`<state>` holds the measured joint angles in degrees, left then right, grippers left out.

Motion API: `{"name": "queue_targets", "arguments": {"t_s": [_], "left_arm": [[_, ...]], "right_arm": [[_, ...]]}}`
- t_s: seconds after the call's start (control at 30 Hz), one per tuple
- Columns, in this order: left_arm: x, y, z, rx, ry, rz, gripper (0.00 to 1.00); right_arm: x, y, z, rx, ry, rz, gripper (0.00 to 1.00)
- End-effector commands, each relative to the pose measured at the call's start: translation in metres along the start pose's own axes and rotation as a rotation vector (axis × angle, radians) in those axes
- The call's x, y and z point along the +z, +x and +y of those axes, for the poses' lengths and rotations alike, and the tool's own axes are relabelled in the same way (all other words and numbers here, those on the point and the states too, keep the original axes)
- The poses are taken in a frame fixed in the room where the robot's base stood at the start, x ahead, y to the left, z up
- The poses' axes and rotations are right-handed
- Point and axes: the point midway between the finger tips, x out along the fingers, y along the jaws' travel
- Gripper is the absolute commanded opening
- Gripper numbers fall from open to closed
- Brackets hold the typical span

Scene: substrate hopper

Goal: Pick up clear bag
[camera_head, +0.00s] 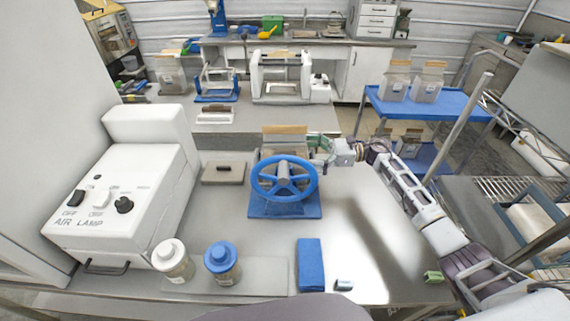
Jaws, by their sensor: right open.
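A clear bag with a brown top strip (284,129) stands on the table behind the blue handwheel (284,180), which hides its lower part. My right gripper (319,147) is open, at the right side of this bag; I cannot tell whether it touches it. Two similar clear bags stand on the blue cart's top, a left one (395,88) and a right one (427,88). Another bag (409,144) is on the cart's lower shelf, and one more (171,82) stands at the back left. My left gripper is not in view.
A white air lamp box (135,200) fills the table's left. A white-capped jar (172,262), a blue-capped jar (221,262) and a blue block (310,264) are at the front. A grey lidded plate (223,171) lies left of the wheel. The table's right part is mostly clear.

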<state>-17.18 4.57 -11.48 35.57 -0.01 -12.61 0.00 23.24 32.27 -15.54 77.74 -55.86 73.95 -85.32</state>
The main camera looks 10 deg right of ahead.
Motion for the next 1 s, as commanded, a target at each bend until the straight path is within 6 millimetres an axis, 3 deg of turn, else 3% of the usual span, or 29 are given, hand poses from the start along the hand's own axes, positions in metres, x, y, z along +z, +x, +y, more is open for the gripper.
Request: {"name": "queue_targets", "arguments": {"t_s": [0.27,1.0], "left_arm": [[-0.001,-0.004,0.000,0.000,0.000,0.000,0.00],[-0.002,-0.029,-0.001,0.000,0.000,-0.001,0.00]], "right_arm": [[0.001,0.005,0.000,0.000,0.001,-0.002,1.00],[0.001,0.052,0.000,0.000,0.000,-0.001,1.00]]}}
